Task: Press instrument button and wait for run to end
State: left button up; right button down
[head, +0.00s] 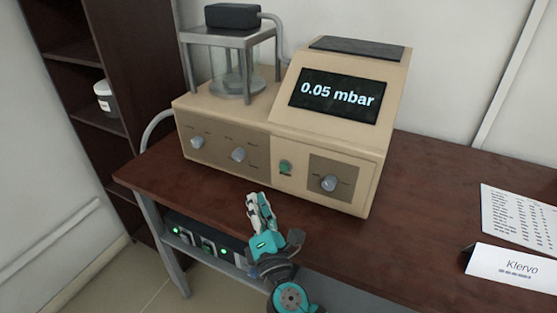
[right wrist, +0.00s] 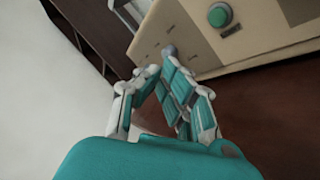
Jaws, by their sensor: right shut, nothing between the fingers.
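A beige instrument (head: 230,115) stands on a dark wooden table. Its screen (head: 338,95) reads "0.05 mbar". A green button (head: 286,167) sits on the lower front panel, between grey knobs; it also shows in the right wrist view (right wrist: 220,15). My right gripper (head: 257,197) is in front of the panel, below and left of the green button, apart from it. In the right wrist view its fingers (right wrist: 158,72) are shut with nothing between them. My left gripper is not in view.
Knobs (head: 238,154) line the panel left of the button, another (head: 329,183) right of it. Boxes with green lights (head: 208,246) sit under the table. The table's right side is mostly clear.

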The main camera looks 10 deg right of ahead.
aim_at(284, 167)
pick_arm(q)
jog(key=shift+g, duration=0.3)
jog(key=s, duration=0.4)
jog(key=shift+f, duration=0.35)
pick_arm(e)
jog(key=w+d, duration=0.5)
jog(key=w, duration=0.1)
jog(key=shift+w+d, duration=0.15)
jog(key=shift+w, duration=0.2)
pick_arm(q)
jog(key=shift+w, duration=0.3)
jog(key=shift+b, duration=0.35)
pick_arm(e)
jog(key=shift+w, duration=0.1)
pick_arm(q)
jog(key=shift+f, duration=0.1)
pick_arm(e)
jog(key=shift+w+d, duration=0.2)
jog(key=shift+w, duration=0.05)
